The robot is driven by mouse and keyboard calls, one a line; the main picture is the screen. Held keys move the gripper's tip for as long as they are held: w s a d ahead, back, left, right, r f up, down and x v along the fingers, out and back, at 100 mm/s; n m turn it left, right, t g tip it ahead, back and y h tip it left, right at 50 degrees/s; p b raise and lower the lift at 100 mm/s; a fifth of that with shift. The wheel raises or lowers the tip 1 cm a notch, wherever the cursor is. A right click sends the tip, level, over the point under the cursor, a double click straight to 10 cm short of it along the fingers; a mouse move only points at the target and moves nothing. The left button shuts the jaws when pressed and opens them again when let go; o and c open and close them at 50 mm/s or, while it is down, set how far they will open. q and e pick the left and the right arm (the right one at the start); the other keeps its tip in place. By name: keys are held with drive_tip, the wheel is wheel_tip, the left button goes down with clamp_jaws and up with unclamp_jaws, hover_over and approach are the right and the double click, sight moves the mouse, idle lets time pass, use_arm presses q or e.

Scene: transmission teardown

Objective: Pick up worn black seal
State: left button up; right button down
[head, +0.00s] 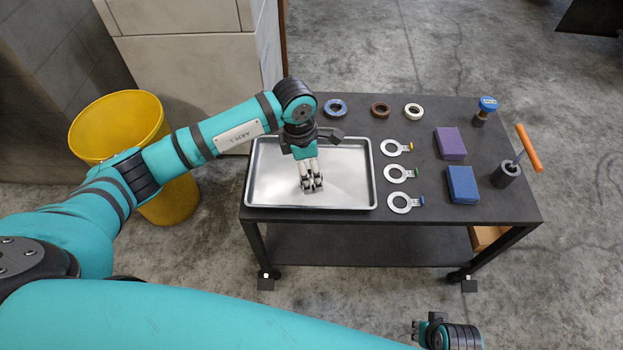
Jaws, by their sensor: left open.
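I cannot make out a black seal in the head view; one could be hidden under my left gripper or arm. My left gripper (312,186) points down over the metal tray (262,190) and is open, with nothing visible between its fingers. I cannot tell its exact height above the tray floor. My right gripper (416,329) shows only in part at the bottom edge, below the cart, and its fingers are too small to read.
On the dark cart (465,212) lie a blue ring (327,107), a brown ring (373,110), a white ring (407,112), flat tabbed rings (387,175), a purple block (451,143) and a blue block (463,184). An orange-handled tool (528,148) stands right. A yellow bin (115,120) stands left.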

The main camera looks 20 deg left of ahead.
sight(312, 181)
use_arm(q)
drive_tip(key=f, duration=0.3)
drive_tip(key=shift+w+d+f, duration=0.1)
drive_tip(key=shift+w+d, duration=0.05)
drive_tip(key=shift+w, duration=0.05)
use_arm(e)
drive_tip(key=shift+w+r, duration=0.1)
drive_tip(key=shift+r, duration=0.8)
use_arm(q)
drive_tip(key=shift+c, duration=0.3)
drive_tip(key=c, duration=1.1)
